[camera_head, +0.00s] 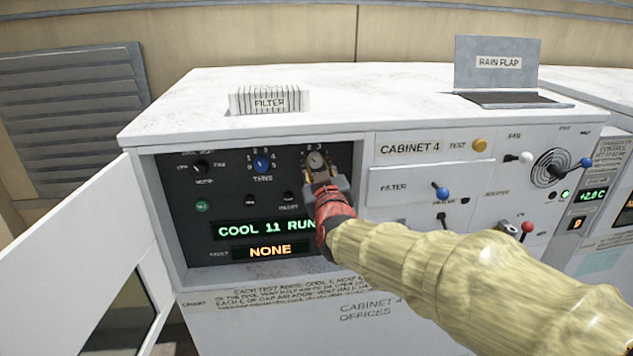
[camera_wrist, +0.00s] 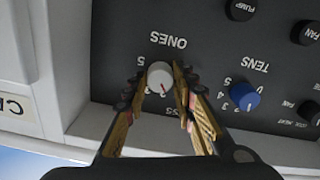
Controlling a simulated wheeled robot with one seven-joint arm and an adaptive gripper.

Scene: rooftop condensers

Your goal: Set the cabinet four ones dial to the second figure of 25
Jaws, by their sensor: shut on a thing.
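The ones dial (camera_wrist: 160,76) is a pale grey knob with a red mark, on the dark panel of cabinet 4. The wrist view shows it upside down, with the label ONES beside it. My gripper (camera_wrist: 160,88) has its two fingers on either side of this dial and is shut on it. In the head view my gripper (camera_head: 319,172) reaches the dial (camera_head: 317,159) from the front right. The fingers hide most of the figures around it. The green display (camera_head: 265,229) reads COOL 11 RUN.
The blue tens dial (camera_head: 262,163) sits left of the ones dial; a mode knob (camera_head: 200,166) is farther left. The open white door (camera_head: 115,250) stands at the left. A panel (camera_head: 432,190) with levers is at the right. The filter (camera_head: 269,101) and rain flap (camera_head: 497,65) are on top.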

